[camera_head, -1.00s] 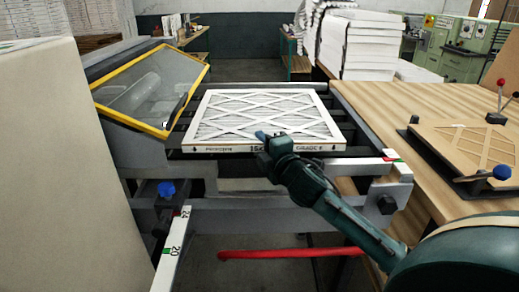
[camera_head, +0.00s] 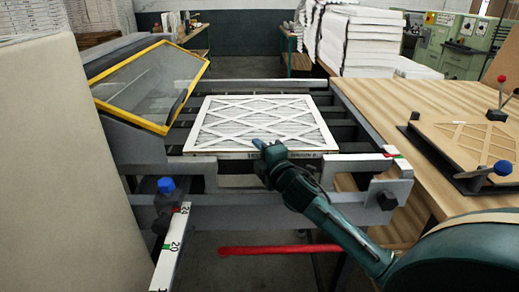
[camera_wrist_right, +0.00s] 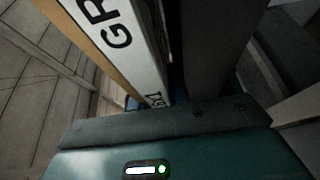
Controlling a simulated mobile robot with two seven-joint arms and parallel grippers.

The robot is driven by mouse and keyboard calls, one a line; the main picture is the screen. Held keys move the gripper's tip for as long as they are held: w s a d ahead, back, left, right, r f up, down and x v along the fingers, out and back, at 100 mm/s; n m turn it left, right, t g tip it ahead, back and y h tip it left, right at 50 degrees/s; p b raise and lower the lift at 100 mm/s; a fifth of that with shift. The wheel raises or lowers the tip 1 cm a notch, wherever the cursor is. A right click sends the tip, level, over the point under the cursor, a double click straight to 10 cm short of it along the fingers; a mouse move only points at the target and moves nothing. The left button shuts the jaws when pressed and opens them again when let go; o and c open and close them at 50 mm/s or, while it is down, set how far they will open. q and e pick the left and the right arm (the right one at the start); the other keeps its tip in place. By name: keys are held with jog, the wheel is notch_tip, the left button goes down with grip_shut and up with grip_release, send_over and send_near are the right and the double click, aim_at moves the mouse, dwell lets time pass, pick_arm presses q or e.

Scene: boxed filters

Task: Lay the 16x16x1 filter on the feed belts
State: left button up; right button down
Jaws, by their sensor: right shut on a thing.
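The 16x16x1 filter (camera_head: 262,122) is a flat white pleated panel with a diamond lattice. In the head view it lies about level over the dark feed belts (camera_head: 185,139), just behind the grey front rail (camera_head: 345,163). Whether its underside touches the belts is hard to tell. My right gripper (camera_head: 263,146) is shut on the middle of its front edge. In the right wrist view the filter's lettered edge (camera_wrist_right: 125,42) shows close up beside a dark finger. My left gripper is not in view.
A yellow-framed clear guard (camera_head: 150,85) stands tilted up left of the belts. A wooden table (camera_head: 385,110) with a clamp jig (camera_head: 465,150) is on the right. A large pale box (camera_head: 50,180) fills the left foreground.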

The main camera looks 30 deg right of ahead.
jog(key=shift+f, duration=0.2)
jog(key=c, duration=1.6)
grip_release()
jog(key=shift+c, duration=0.2)
jog(key=shift+o, duration=0.2)
jog(key=shift+f, duration=0.15)
